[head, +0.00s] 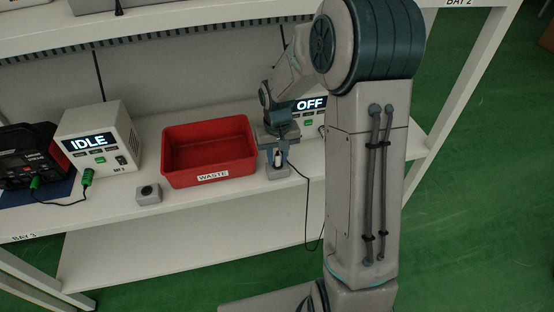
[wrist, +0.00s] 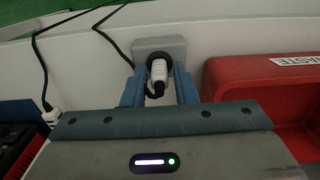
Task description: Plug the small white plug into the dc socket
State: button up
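The small white plug (wrist: 158,72) stands in a grey block with a dark ring (wrist: 174,47), near the shelf's front edge. A black cable trails from its area. In the head view the plug (head: 278,160) shows small above the grey block (head: 278,173). My gripper (wrist: 160,85) has its blue fingers on either side of the plug, with narrow gaps, so it looks open around it. In the head view my gripper (head: 276,150) is low over the block. A white unit with an OFF display (head: 310,104) is partly hidden by my arm; I cannot make out the dc socket.
A red WASTE bin (head: 208,152) stands close left of my gripper. Further left are a small grey button box (head: 148,194), an IDLE unit (head: 98,140) and a black-red device (head: 32,155). Another white connector (wrist: 52,115) on a cable shows at left in the wrist view.

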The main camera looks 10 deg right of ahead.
aim_at(278, 155)
grip_shut()
jog(key=shift+r, duration=0.15)
jog(key=shift+r+p, duration=2.25)
jog(key=shift+r, duration=0.6)
